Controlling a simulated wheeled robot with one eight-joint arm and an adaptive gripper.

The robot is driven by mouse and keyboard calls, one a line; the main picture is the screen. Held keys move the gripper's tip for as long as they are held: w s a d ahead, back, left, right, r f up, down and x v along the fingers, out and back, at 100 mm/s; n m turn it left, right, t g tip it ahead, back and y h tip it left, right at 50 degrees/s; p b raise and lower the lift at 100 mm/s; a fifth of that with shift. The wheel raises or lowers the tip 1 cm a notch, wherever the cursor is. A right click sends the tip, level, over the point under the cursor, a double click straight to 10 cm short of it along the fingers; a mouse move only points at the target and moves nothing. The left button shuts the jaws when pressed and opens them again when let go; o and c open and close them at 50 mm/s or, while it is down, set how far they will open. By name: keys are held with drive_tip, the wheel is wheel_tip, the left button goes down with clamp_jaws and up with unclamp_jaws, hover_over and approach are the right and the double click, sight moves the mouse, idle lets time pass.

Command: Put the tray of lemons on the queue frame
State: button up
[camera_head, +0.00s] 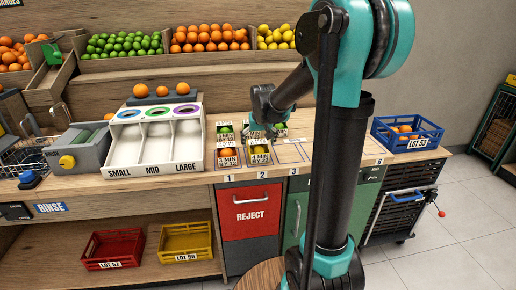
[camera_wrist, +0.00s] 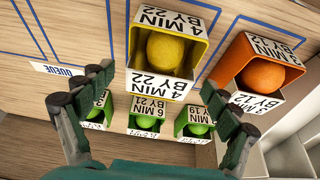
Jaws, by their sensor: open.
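The tray of lemons (camera_wrist: 133,47) is a small yellow box with white "4 MIN BY 22" labels and a lemon showing inside. In the head view the tray (camera_head: 260,159) stands upright on the counter by marker 2. My gripper (camera_wrist: 156,86) is open and empty in the wrist view, its fingers spread on either side of the tray's near labelled face. I cannot tell whether they touch it. A blue outlined frame with a "QUEUE" label (camera_wrist: 57,69) lies beside the tray and looks empty where visible.
An orange tray (camera_wrist: 262,74) stands close beside the lemon tray. Several green lime trays (camera_wrist: 147,121) stand between and around my fingers. A white sorter (camera_head: 155,155) is left of the trays; a blue crate (camera_head: 406,134) is at the right.

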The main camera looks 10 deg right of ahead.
drive_tip(key=v, duration=0.7)
drive_tip(key=shift+s+r, duration=0.2)
drive_tip(key=shift+r, duration=0.05)
drive_tip(key=s+d+f, duration=0.2)
drive_tip(key=s+f, duration=0.6)
drive_tip(key=s, duration=0.5)
drive_tip(key=s+d+f, duration=0.2)
drive_tip(key=s+f, duration=0.7)
drive_tip(key=s, duration=0.3)
drive_tip(key=shift+s, duration=0.4)
